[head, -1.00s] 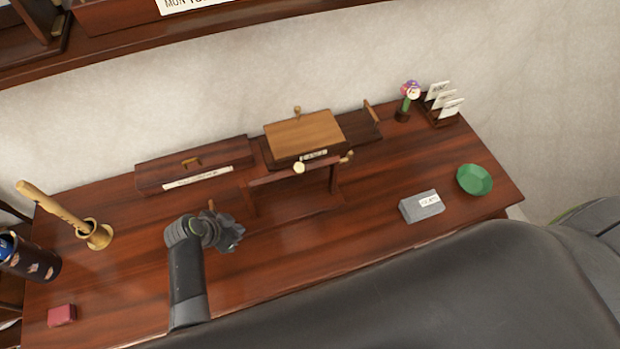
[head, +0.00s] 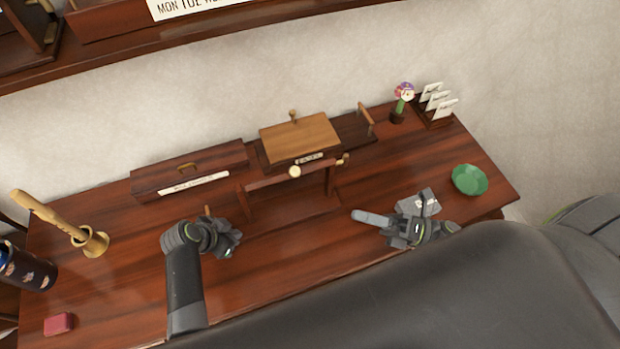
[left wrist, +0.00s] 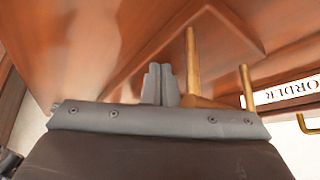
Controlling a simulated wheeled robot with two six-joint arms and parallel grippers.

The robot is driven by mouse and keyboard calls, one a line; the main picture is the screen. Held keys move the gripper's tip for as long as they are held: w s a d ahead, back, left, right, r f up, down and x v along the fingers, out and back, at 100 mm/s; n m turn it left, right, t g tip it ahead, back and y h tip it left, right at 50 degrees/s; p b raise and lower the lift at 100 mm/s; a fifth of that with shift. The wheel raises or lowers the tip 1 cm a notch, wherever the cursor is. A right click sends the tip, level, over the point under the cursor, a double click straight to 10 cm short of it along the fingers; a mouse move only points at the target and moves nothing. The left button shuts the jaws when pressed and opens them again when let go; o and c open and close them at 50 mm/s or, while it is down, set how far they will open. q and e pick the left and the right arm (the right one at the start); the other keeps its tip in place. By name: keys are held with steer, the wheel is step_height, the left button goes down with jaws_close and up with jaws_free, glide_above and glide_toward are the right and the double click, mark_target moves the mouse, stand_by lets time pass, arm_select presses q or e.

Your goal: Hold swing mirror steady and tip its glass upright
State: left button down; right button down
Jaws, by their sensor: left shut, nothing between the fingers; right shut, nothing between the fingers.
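The swing mirror (head: 275,181) is a dark wooden frame on two posts at the middle of the desk, with a pale knob on its top bar and a brass knob at its right end. Its glass face cannot be made out. My left gripper (head: 236,240) is shut and empty, in front and to the left of the mirror's left post. In the left wrist view its fingers (left wrist: 160,80) are together beside an upright brass rod (left wrist: 192,62). My right gripper (head: 358,215) is shut and empty, pointing left, to the right of the mirror and apart from it.
Behind the mirror stand a wooden box (head: 300,138) and a long labelled box (head: 188,170). A grey box (head: 428,202) is partly hidden by my right gripper. A green bowl (head: 469,180) is at right, a pestle and mortar (head: 95,242) at left. The desk's front middle is clear.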

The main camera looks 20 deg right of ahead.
arm_select(q)
steer(key=shift+s+f, duration=0.2)
steer(key=shift+f, duration=0.05)
arm_select(e)
glide_toward(288, 178)
steer(key=s+a+r, duration=0.1)
steer(key=s+a, duration=0.1)
steer(key=a, duration=0.2)
steer(key=shift+n+y, duration=0.3)
steer(key=shift+y, duration=0.1)
steer(key=shift+w+a+r, duration=0.15)
steer(key=shift+w+r, duration=0.15)
steer(key=shift+w, duration=0.3)
steer(key=shift+w+a+r, duration=0.15)
steer(key=shift+w+r, duration=0.15)
steer(key=shift+w, duration=0.35)
steer(key=shift+w+a+r, duration=0.1)
steer(key=shift+w+r, duration=0.2)
steer(key=shift+w, duration=0.3)
